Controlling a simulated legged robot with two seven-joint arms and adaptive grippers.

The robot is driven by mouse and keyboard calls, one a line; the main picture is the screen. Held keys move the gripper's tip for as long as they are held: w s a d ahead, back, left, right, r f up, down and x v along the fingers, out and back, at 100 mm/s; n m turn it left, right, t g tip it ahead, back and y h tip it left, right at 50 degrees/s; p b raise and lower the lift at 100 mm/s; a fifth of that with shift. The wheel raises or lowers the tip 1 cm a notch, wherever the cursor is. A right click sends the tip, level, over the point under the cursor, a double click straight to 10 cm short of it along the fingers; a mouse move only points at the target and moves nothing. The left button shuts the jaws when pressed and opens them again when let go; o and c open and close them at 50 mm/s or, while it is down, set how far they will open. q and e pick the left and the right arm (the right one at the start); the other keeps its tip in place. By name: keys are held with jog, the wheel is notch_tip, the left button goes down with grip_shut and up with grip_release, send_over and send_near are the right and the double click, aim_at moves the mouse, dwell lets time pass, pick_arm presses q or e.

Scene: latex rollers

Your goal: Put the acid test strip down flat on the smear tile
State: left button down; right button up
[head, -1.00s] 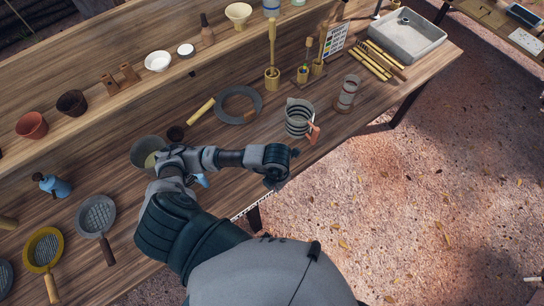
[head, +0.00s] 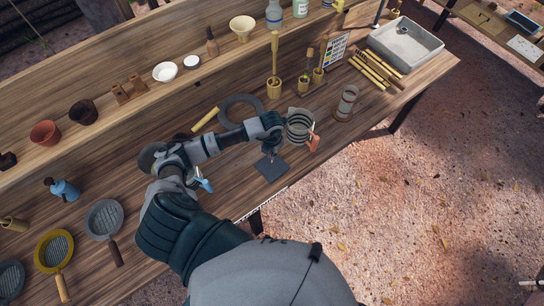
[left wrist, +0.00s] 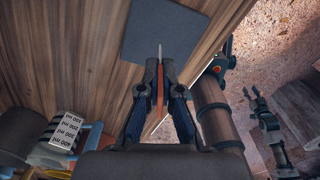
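The smear tile (head: 271,169) is a dark grey square lying flat on the wooden bench near its front edge. It also shows at the top of the left wrist view (left wrist: 150,30). My left gripper (left wrist: 160,68) is shut on the acid test strip (left wrist: 160,90), a thin orange strip with a pale tip. The strip's tip overlaps the tile's near edge in that view; I cannot tell whether it touches. In the head view my left gripper (head: 271,148) is over the tile's far side.
A striped jug (head: 299,125) with an orange handle stands right of my left gripper. A grey ring (head: 240,98) lies behind, and a glass cylinder (head: 346,102) stands farther right. Sieves (head: 104,218) lie at the left. The bench is clear just right of the tile.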

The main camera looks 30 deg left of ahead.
pick_arm(q)
notch_tip(320, 180, down, 3)
jog(key=shift+r+p, duration=0.1)
jog(key=shift+p, duration=0.2)
jog(key=c, duration=1.8)
grip_release()
jog(key=o, duration=0.5)
notch_tip(320, 180, up, 12)
jog(key=shift+b, duration=0.95)
jog(key=shift+s, duration=0.1)
